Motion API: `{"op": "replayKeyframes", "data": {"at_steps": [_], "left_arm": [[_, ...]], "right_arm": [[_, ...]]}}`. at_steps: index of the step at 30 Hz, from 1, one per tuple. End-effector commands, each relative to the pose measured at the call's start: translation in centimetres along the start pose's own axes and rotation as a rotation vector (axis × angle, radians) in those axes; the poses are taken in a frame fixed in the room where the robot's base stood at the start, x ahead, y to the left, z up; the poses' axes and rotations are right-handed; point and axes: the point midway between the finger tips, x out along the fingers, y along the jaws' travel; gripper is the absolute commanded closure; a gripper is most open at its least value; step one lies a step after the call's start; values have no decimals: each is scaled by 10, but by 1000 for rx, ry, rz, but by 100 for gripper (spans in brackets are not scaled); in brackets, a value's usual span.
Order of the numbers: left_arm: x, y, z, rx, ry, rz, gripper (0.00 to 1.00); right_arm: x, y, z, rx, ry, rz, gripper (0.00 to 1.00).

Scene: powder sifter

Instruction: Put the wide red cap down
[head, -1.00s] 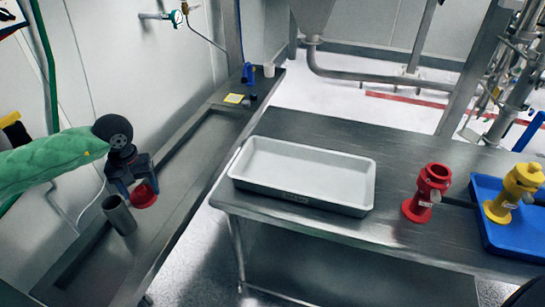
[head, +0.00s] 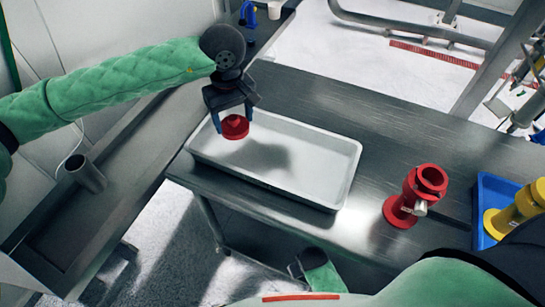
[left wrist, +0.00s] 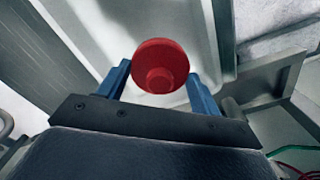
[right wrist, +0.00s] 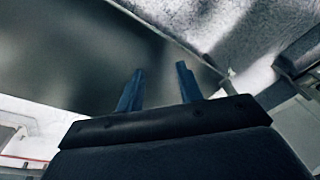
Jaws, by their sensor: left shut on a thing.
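The wide red cap (head: 235,127) is held by my left gripper (head: 234,118) above the left part of the white tray (head: 330,141). The cap's round face shows between the blue fingers of my left gripper (left wrist: 160,85) in the left wrist view, where the cap (left wrist: 160,62) hangs over the pale tray. A shadow lies on the tray floor, so the cap appears raised off it. My right gripper (right wrist: 158,88) has its fingers apart with nothing between them. In the head view it shows low at the front, below the table edge.
A red valve (head: 415,195) stands on the steel table (head: 390,130) right of the tray. A yellow valve (head: 520,208) is in a blue tray (head: 487,190) at the far right. A grey cylinder (head: 87,174) stands on the left bench. The table behind the tray is clear.

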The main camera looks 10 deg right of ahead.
Motion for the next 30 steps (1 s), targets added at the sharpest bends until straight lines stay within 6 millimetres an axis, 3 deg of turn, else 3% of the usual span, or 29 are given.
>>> {"op": "replayKeyframes", "data": {"at_steps": [1, 6, 10, 14, 18, 30], "left_arm": [[-4, 12, 15, -13, 1, 4, 57], [-14, 36, 50, -81, 7, 7, 57], [-19, 44, 64, -110, 9, 9, 57], [-19, 44, 64, -124, 10, 9, 57], [-12, 38, 51, -127, 9, 7, 57], [17, 16, 7, -126, 9, 8, 57]], "right_arm": [[-3, 1, -1, 0, 3, 1, 64], [-16, 5, -8, -3, 9, 7, 64], [-21, 6, -13, -4, 18, 8, 64], [-27, 4, -17, -3, 29, 7, 64], [10, 10, -2, -3, 6, 13, 64], [87, 25, 31, -4, 5, 29, 64]]}}
